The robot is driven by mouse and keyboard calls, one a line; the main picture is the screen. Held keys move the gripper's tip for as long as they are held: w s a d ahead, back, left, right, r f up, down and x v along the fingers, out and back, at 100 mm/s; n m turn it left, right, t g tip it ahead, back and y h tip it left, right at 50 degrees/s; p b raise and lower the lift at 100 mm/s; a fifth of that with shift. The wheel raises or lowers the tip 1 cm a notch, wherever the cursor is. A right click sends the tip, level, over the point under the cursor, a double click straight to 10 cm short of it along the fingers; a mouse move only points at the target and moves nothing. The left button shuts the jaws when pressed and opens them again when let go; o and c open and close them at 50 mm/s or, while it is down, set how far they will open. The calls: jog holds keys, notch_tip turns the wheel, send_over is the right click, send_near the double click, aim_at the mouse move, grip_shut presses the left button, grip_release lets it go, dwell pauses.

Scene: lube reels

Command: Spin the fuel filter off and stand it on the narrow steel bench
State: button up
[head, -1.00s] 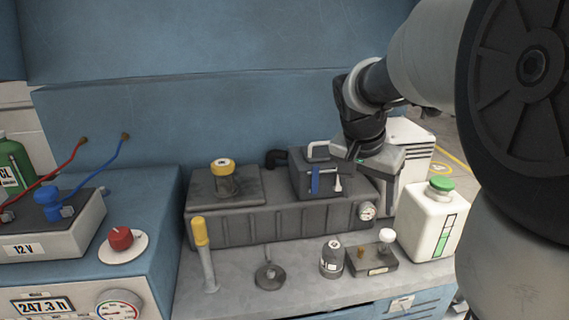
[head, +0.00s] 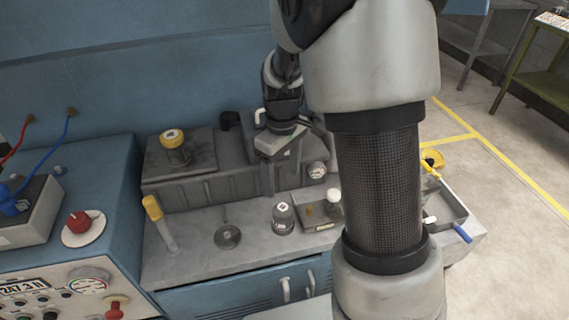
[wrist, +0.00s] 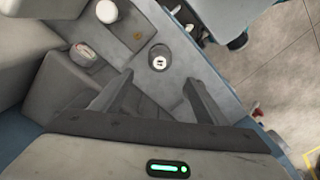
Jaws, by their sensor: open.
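A small dark canister (head: 284,218) with a pale, labelled top, which looks like the fuel filter, stands upright on the grey ledge of the blue machine. In the wrist view the canister (wrist: 158,57) shows from above, beyond and roughly between my fingertips, not touched. My gripper (wrist: 155,88) is open and empty, its two fingers spread. In the head view my gripper hangs above and behind the canister, in front of the dark tank; its fingers are hard to make out. A narrow grey steel bench (head: 507,22) stands far off at the upper right.
A dark block with a white knob (head: 333,196) sits right of the canister; a round disc (head: 228,236) and a yellow-topped post (head: 153,208) stand left. A tray (head: 447,208) lies right of my arm. A green table (head: 546,82) stands back right; open floor lies between.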

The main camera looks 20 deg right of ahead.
aim_at(283, 207)
notch_tip(283, 207, down, 15)
jog(key=b, duration=0.2)
jog(key=shift+r+b, duration=0.2)
jog(key=shift+b, duration=0.1)
jog(key=c, duration=1.3)
jog(key=n+b, duration=0.1)
jog(key=n, duration=0.2)
jog(key=shift+d+f+b, duration=0.1)
jog(key=shift+f+b, duration=0.05)
jog(key=shift+b, duration=0.25)
jog(key=shift+n, duration=1.1)
